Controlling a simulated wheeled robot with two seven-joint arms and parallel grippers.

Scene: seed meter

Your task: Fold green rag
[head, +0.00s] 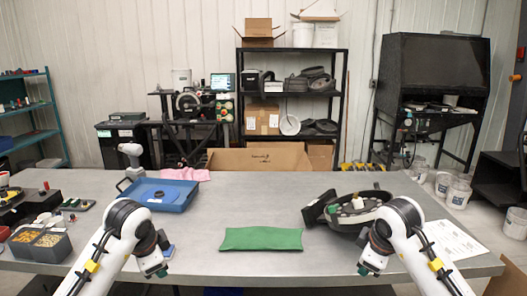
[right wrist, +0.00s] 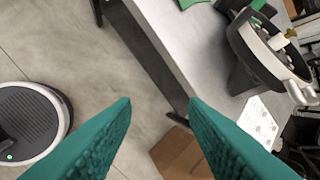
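The green rag (head: 261,239) lies flat on the grey table (head: 240,200) near its front edge, as a wide rectangle with slightly uneven edges. A corner of it also shows at the top of the right wrist view (right wrist: 190,3). My left gripper (head: 160,271) hangs at the table's front edge, left of the rag and apart from it; its fingers are too small to read. My right gripper (head: 366,270) is right of the rag and apart from it. In the right wrist view its two teal fingers (right wrist: 160,115) are spread with nothing between them.
A black seed meter housing (head: 345,212) stands right of the rag, close to my right arm. A blue tray (head: 172,196) and a pink cloth (head: 186,174) lie back left. White papers (head: 452,240) lie at the right. The table behind the rag is clear.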

